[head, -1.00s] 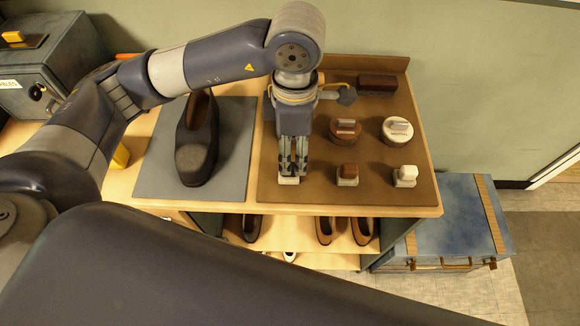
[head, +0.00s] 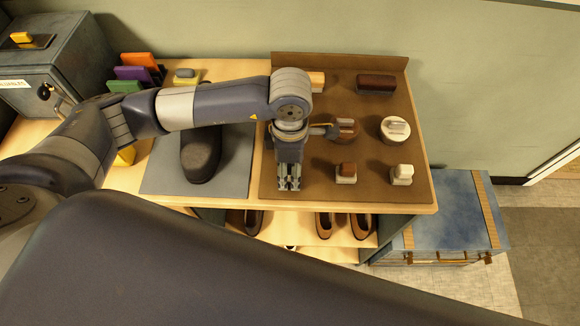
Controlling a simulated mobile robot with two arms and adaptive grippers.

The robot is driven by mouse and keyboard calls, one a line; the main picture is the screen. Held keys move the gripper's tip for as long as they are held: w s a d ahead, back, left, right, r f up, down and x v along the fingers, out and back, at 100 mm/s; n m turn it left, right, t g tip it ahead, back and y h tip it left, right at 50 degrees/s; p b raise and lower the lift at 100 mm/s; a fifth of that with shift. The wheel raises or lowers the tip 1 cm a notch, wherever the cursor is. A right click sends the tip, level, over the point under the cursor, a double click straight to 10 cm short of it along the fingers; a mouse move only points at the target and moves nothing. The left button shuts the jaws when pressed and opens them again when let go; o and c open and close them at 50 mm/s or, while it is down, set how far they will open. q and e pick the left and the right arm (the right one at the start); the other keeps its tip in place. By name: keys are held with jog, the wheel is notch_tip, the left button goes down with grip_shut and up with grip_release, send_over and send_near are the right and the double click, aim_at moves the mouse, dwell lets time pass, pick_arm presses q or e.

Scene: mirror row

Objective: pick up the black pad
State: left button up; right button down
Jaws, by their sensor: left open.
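My left gripper (head: 289,183) points down over the front left of the brown mat (head: 318,180), its jaws open. No black pad shows clearly. Whatever stands under the fingers is mostly hidden by them, so I cannot tell whether they are around it or above it. To the right, in the same front row, stand a pad with a brown top (head: 346,172) and one with a white top (head: 402,174), both on pale bases. My right gripper is not in view.
Behind are a round brown tin (head: 343,130), a round white tin (head: 395,129) and a dark brown block (head: 376,83). A dark shoe (head: 201,155) lies on the grey mat (head: 235,165) at left. A blue chest (head: 455,215) stands right of the table.

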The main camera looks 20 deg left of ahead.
pick_arm(q)
jog(key=c, duration=1.1)
jog(key=shift+o, duration=0.2)
jog(key=shift+r+b, duration=0.55)
jog(key=shift+r, duration=0.3)
jog(key=shift+s+d+r+b, duration=0.2)
jog(key=shift+r+b, duration=0.1)
jog(key=shift+r, duration=0.1)
jog(key=shift+s+d+r+b, duration=0.1)
jog(key=shift+s+r+b, duration=0.1)
jog(key=shift+r+b, duration=0.15)
jog(key=s+d+r+b, duration=0.1)
jog(key=s+d, duration=0.3)
jog(key=s, duration=0.2)
jog(key=s+d+r+b, duration=0.1)
jog(key=s+d+b, duration=0.1)
jog(key=s+d, duration=0.2)
jog(key=shift+s+b, duration=0.3)
jog(key=shift+s, duration=1.1)
